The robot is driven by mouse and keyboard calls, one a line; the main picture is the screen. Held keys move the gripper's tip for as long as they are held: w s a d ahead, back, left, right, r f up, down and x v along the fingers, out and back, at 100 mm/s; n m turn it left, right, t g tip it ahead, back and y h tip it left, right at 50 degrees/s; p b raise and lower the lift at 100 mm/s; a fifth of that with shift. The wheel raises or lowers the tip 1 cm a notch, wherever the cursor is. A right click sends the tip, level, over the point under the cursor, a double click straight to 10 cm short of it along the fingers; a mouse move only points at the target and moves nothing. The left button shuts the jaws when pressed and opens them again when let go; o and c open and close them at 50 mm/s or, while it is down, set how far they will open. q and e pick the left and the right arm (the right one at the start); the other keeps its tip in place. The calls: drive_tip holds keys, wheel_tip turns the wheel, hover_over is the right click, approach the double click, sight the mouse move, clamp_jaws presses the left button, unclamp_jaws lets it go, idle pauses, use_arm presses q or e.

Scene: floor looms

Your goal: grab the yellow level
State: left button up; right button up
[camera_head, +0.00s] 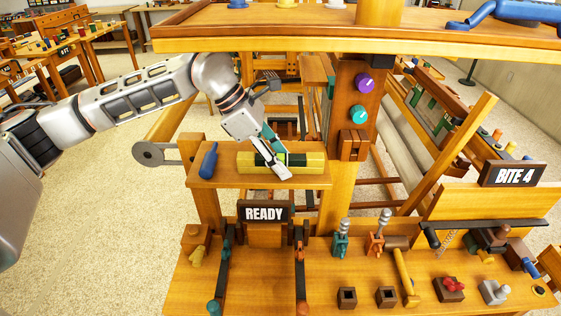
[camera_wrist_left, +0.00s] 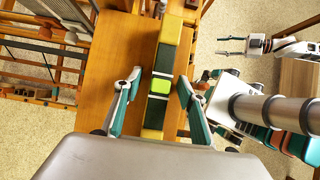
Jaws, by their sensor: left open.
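The yellow level (camera_head: 312,163) lies flat on a small wooden shelf in the head view, with a dark and green section near its middle. My left gripper (camera_head: 276,160) comes down over it, and part of the level is hidden behind the fingers. In the left wrist view the level (camera_wrist_left: 170,38) runs lengthwise between the two teal and grey fingers (camera_wrist_left: 160,82). The fingers are apart, one on each side, with gaps to the level. A second gripper, apparently my right one (camera_wrist_left: 222,46), shows small at upper right with its fingers apart, away from the level.
A wooden post with a purple knob (camera_head: 364,84) rises right of the shelf. A READY sign (camera_head: 264,213) stands below in front, and a wooden beam (camera_head: 330,45) crosses above.

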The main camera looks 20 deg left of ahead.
use_arm(q)
clamp_jaws()
drive_tip(key=shift+r, duration=0.15)
